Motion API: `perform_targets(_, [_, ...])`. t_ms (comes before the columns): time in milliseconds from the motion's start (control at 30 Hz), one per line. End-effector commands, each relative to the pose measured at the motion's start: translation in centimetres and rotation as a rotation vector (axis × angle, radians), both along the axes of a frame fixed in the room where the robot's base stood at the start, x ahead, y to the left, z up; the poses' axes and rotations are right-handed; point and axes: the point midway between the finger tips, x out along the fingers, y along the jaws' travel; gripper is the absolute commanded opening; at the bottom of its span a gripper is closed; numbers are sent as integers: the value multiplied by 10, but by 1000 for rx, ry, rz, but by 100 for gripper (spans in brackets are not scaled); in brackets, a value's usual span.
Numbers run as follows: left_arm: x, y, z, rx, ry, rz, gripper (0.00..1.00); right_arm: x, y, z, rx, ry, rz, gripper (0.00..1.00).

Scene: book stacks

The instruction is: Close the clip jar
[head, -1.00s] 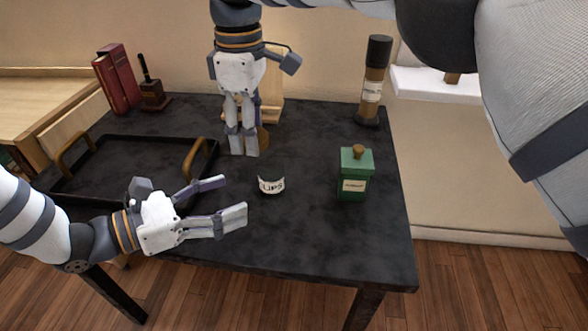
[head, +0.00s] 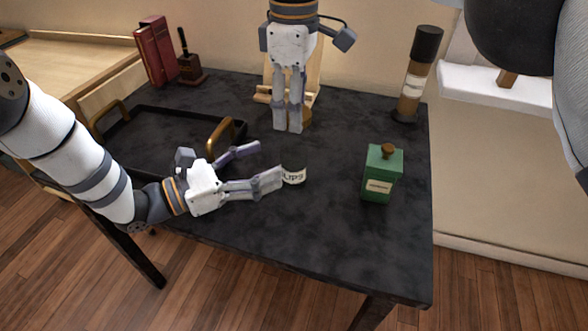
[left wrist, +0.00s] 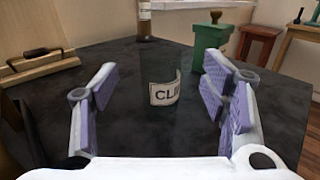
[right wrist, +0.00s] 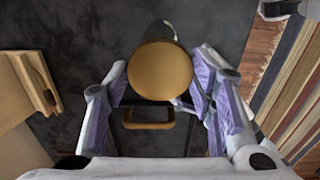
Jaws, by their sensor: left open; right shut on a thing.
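The clip jar (head: 293,176) is clear glass, so mostly its white label shows, on the dark table in the head view. In the left wrist view the jar (left wrist: 165,92) stands upright, ahead between the fingers. My left gripper (head: 256,166) is open, low over the table, its fingertips close to the jar's left side. Whether they touch it I cannot tell. My right gripper (head: 289,128) points down behind the jar. It is shut on a round brown lid (right wrist: 160,70), seen between its fingers in the right wrist view. In the head view the fingers partly hide the lid.
A green canister (head: 381,175) stands right of the jar. A black tray with brass handles (head: 222,137) lies behind my left gripper. A brown bottle (head: 411,90), red books (head: 158,52) and a wooden stand (head: 313,80) are at the back. The front right table is clear.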

Motion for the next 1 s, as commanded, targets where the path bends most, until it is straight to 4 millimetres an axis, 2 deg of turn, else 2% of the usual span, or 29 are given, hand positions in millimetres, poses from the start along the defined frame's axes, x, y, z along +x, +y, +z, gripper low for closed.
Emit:
perform_targets(167, [-1, -1, -37, 2, 1, -4, 67, 0, 0, 0, 0, 0, 0, 39])
perform_targets(300, [12, -27, -35, 1, -4, -8, 67, 0, 0, 0, 0, 0, 0, 39])
perform_targets(500, [29, -54, -34, 1, -3, -5, 67, 0, 0, 0, 0, 0, 0, 39])
perform_targets(700, [36, -65, -34, 0, -1, -1, 67, 0, 0, 0, 0, 0, 0, 39])
perform_targets(967, [36, -66, -34, 0, -1, -1, 67, 0, 0, 0, 0, 0, 0, 39])
perform_targets(1000, [36, -66, -34, 0, -1, -1, 60, 0, 0, 0, 0, 0, 0, 39])
